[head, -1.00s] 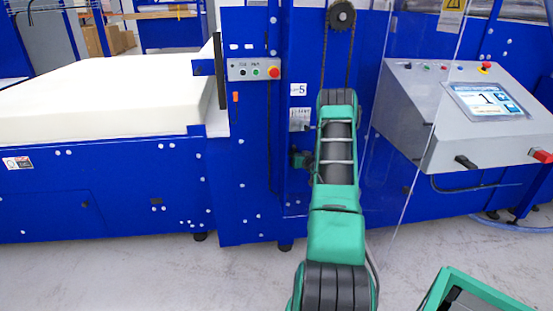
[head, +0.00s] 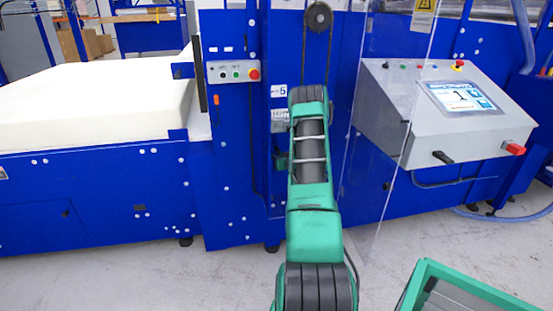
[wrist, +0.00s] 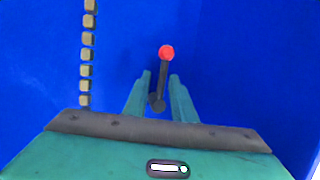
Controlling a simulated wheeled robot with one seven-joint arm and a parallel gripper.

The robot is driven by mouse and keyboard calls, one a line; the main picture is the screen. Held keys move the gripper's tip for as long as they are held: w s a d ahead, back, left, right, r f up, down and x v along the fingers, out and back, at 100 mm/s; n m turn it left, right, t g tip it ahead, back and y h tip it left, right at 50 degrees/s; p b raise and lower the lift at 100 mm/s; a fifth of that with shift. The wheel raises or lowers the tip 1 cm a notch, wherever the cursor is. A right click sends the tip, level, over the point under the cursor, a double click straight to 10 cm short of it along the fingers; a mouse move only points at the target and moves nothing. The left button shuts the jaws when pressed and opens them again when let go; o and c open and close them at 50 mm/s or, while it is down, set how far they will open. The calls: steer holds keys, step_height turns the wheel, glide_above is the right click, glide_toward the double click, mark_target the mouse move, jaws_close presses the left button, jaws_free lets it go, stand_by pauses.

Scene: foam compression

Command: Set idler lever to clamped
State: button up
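The idler lever shows in the wrist view as a dark bar (wrist: 163,78) with a red knob (wrist: 166,53) on its upper end and a round dark pivot at its lower end. It points up, leaning slightly right, against a blue panel. My gripper (wrist: 161,77) is open. Its two green fingers appear on either side of the bar in the picture, with the knob beyond the fingertips. No contact shows, and the depth between fingers and lever is hard to judge. In the head view my arm hides the lever and gripper.
A chain (wrist: 87,55) runs down left of the lever, and its sprocket (head: 318,16) shows on the blue machine. A clear panel (head: 393,150) stands right of my arm, before the grey console (head: 430,125). A white foam block (head: 90,108) lies left. Grey floor is open in front.

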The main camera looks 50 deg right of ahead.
steer(key=shift+w+r, duration=0.1)
steer(key=shift+s+a+r, duration=0.1)
steer(key=shift+s+a, duration=0.1)
steer(key=shift+s, duration=0.1)
steer(key=v, duration=1)
stand_by(0.4)
